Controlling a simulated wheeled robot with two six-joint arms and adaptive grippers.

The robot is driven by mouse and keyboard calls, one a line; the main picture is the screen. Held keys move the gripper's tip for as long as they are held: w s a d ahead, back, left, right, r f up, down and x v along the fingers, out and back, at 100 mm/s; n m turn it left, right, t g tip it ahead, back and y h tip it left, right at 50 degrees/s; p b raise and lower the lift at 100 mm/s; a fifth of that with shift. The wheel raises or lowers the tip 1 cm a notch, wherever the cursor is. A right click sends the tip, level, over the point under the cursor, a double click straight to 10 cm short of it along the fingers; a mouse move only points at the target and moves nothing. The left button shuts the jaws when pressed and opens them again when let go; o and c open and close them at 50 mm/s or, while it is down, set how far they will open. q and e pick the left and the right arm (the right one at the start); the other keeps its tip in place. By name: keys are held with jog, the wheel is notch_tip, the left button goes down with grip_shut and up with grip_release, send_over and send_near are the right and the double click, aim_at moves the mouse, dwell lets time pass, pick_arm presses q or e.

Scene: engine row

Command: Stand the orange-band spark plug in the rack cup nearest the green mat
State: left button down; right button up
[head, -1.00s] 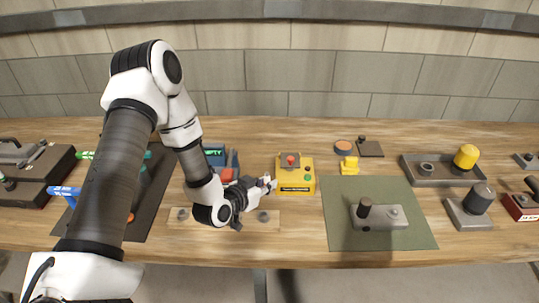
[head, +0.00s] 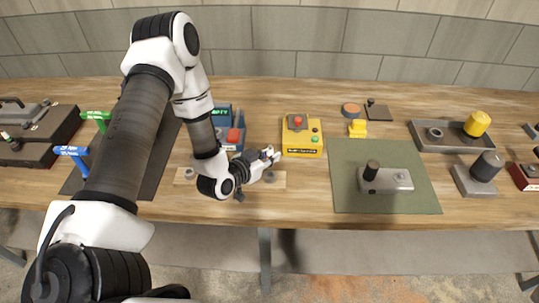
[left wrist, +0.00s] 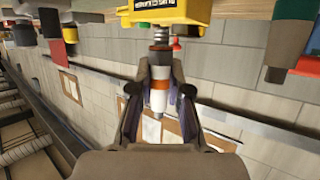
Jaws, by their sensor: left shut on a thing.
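The orange-band spark plug (left wrist: 158,85) is held between the fingers of my left gripper (left wrist: 158,100), seen in the left wrist view. It has a white body, an orange band and a threaded metal end. In the head view my left gripper (head: 268,157) is just above the right end of the wooden rack (head: 225,185), and the plug is too small to make out well. The rack cup nearest the green mat (head: 270,176) is just below the gripper in the picture. The green mat (head: 345,195) lies to the right. My right gripper is not in view.
A yellow box (head: 302,148) with a red button stands behind and right of the gripper. A blue bin (head: 221,118) is behind my left arm. A grey block (head: 398,180) with a dark knob lies on the mat. Bare wood separates rack and mat.

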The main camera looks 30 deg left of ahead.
aim_at(270, 167)
pick_arm(q)
jog(key=shift+f+b, duration=2.1)
jog(key=shift+f, duration=0.6)
jog(key=c, duration=1)
grip_release()
jog(key=shift+c, duration=0.2)
jog(key=v, duration=0.7)
jog(key=shift+s+r, duration=0.15)
jog(key=shift+s, duration=0.15)
